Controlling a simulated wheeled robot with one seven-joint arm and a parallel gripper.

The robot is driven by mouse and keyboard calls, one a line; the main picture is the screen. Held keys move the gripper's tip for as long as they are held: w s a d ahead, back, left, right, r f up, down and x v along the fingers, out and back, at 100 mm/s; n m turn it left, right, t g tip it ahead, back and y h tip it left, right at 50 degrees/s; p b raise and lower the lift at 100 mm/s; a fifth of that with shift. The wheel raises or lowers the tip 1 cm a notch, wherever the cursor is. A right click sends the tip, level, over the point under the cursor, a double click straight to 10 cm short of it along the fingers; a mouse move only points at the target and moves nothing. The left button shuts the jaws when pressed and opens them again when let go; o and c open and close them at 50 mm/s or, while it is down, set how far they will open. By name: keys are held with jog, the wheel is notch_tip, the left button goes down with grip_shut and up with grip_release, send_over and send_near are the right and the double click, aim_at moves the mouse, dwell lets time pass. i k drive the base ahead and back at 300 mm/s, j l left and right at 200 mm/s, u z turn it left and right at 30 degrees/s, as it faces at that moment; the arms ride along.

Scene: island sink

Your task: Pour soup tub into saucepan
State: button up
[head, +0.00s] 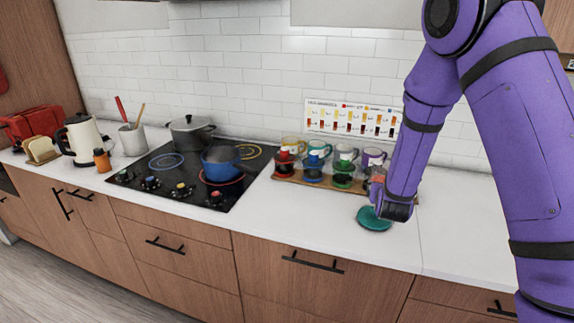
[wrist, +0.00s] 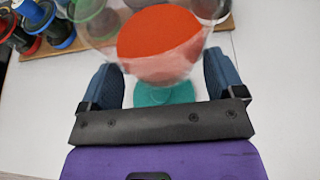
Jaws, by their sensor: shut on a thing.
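My gripper (wrist: 160,78) is shut on a clear tub of orange-red soup (wrist: 160,32), with one dark blue finger on each side of it. In the head view the tub (head: 378,178) is mostly hidden behind my wrist, above the counter. A flat teal disc, perhaps its lid (head: 374,220), lies on the counter below it; part of it shows in the wrist view (wrist: 165,94). A blue pan (head: 221,161), likely the saucepan, stands on the red-ringed front right burner, left of my gripper and apart from it.
A grey lidded pot (head: 190,133) stands on a back burner of the black cooktop (head: 165,185). Several coloured cups and jars stand on a wooden board (head: 320,184) between cooktop and gripper. A colour chart (head: 350,118) is behind them. The front counter strip (head: 290,222) is clear.

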aim_at(232, 168)
jog(key=j+z, duration=0.4)
jog(key=i+j+z, duration=0.1)
jog(key=z, duration=0.25)
jog(key=j+z, duration=0.15)
jog(key=j, duration=0.35)
jog(key=k+j+z, duration=0.1)
jog(key=j, duration=0.4)
jog(key=j+z, duration=0.15)
jog(key=j, duration=0.4)
jog(key=k+j, duration=0.1)
jog(key=j, duration=0.8)
jog(key=k+j, duration=0.15)
jog(key=j, duration=0.25)
jog(key=k+j, duration=0.1)
jog(key=j, duration=0.35)
